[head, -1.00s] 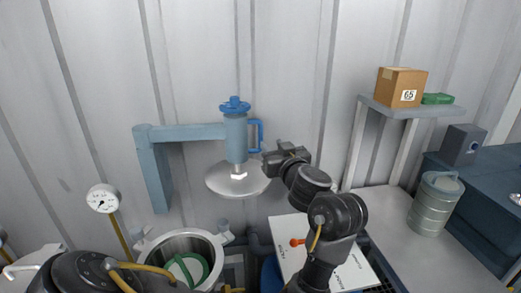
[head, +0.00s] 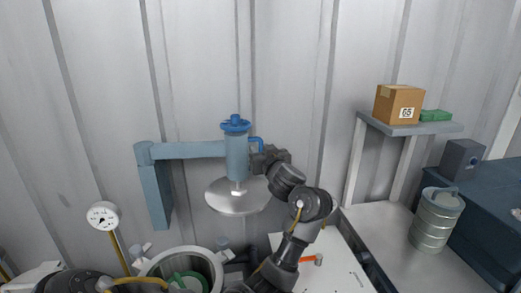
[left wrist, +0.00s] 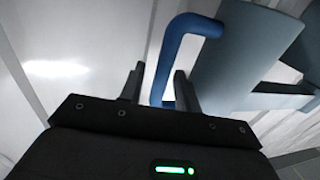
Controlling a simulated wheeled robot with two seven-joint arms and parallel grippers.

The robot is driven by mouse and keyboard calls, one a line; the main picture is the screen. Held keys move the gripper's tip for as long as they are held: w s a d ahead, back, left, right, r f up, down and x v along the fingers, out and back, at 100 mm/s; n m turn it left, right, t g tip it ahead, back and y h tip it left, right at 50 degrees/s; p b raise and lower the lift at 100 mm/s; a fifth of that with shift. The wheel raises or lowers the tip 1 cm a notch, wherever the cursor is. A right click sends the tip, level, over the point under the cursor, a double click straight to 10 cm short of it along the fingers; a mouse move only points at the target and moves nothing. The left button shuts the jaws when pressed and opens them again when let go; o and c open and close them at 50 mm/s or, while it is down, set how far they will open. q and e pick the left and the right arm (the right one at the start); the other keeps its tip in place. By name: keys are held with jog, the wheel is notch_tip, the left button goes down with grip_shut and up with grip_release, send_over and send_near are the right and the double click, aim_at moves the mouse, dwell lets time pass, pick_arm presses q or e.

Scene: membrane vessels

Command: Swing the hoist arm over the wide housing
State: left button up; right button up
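The hoist arm (head: 190,150) is a blue-grey beam on a wall post, with a vertical cylinder (head: 237,160) topped by a blue handwheel (head: 235,124). A round metal lid (head: 222,197) hangs below it. My left gripper (head: 257,158) is at the blue handle on the cylinder's right side. In the left wrist view the blue handle (left wrist: 168,62) lies between the open fingers (left wrist: 158,88), nearer the right one; firm contact cannot be told. The wide housing (head: 153,268), an open metal vessel with a green ring inside, stands below, left of the lid. My right gripper is out of view.
A pressure gauge (head: 103,216) stands left of the housing. At right are a shelf (head: 410,128) with a cardboard box (head: 399,105) and a green item (head: 435,116), and a metal canister (head: 437,222) on a bench.

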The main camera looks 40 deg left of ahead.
pick_arm(q)
jog(key=shift+w+a, duration=0.1)
jog(key=shift+c, duration=0.4)
grip_shut()
